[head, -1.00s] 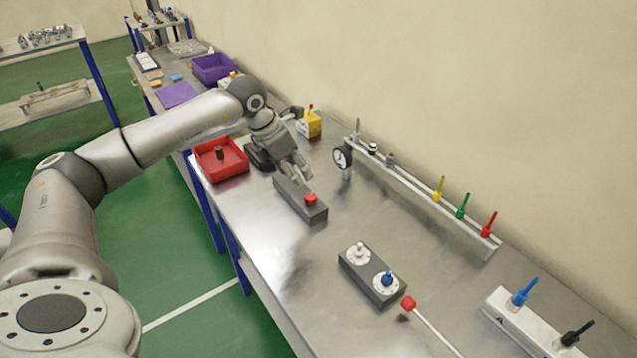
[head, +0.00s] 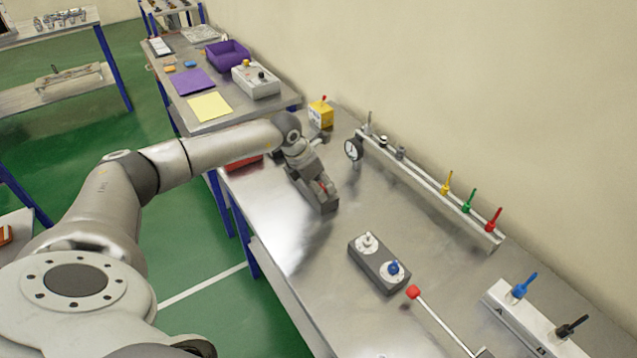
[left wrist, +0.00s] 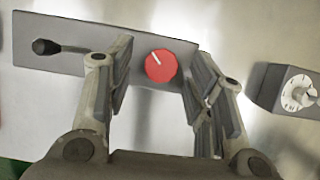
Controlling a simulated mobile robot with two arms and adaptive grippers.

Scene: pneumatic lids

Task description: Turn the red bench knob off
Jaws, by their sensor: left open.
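In the head view the left gripper (head: 322,188) is over the box (head: 327,208), and only a bit of red knob (head: 323,187) shows between the fingers. A black lever (left wrist: 45,46) sits at the box's left end in the wrist view. My right gripper is not in view.
A grey box with white and blue knobs (head: 378,262) stands nearer on the bench, with a red-tipped rod (head: 440,325) beside it. A rail with a gauge and coloured valves (head: 430,190) runs along the wall. A red tray (head: 243,162) is partly hidden behind my arm.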

